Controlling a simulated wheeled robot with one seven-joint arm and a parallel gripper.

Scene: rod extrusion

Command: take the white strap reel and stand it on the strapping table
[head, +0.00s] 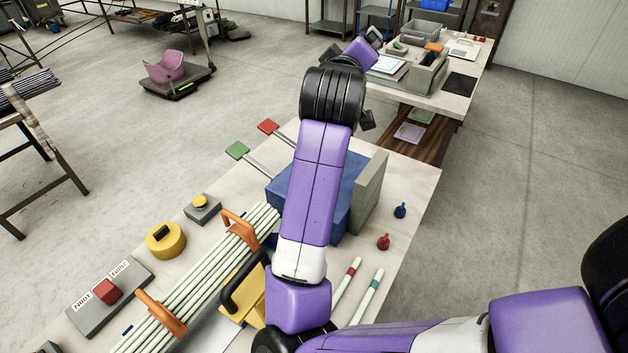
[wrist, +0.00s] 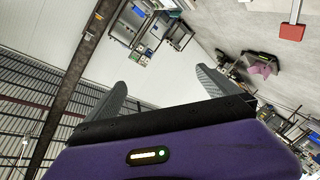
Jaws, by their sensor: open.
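I cannot make out a white strap reel in either view; my arm hides part of the near table. This near table (head: 410,185) has a pale top and carries a bundle of white rods (head: 195,285) with orange clamps and a yellow tool (head: 250,300) with a black handle. I cannot tell for sure whether it is the strapping table. My gripper (wrist: 160,78) is open and empty in the wrist view, its two grey fingers apart and raised in the air. In the head view my arm reaches forward over the near table, and its fingers are not clear.
A blue box (head: 280,185) and a grey upright block (head: 369,190) stand under my arm. A yellow roll (head: 166,240) lies at left. A farther table (head: 455,100) holds bins and papers. Open floor (head: 530,130) lies at right.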

